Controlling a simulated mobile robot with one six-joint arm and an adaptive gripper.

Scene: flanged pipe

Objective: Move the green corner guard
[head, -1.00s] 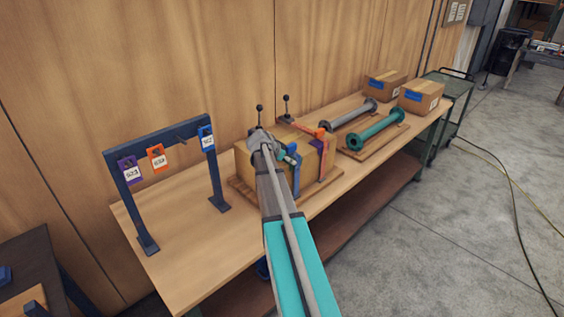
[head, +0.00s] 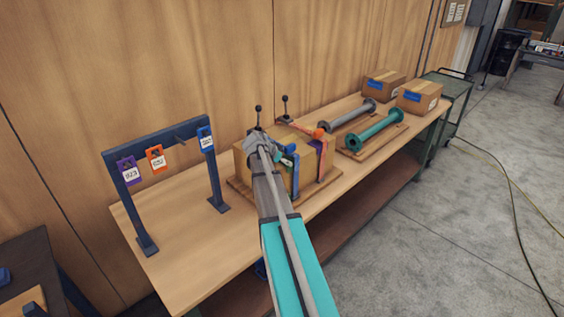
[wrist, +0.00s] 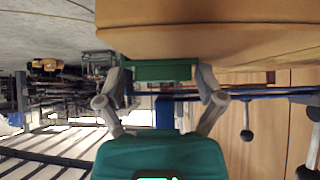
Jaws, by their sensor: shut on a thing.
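The green corner guard (wrist: 155,70) shows in the wrist view as a short green block between my fingertips, against the edge of the cardboard box. My gripper (wrist: 160,78) is shut on it. I cannot tell whether the guard is touching the box. In the head view my gripper (head: 285,158) is at the near side of the strapped box (head: 247,163), by the blue strap (head: 295,176). My own arm hides part of the box, and the guard is too small there to make out clearly.
The box stands on a wooden base on the bench (head: 170,230), with black-knobbed levers (head: 285,100) behind. A blue rack (head: 110,160) with hanging tags is at left. A grey pipe (head: 350,116) and a green flanged pipe (head: 377,131) lie at right.

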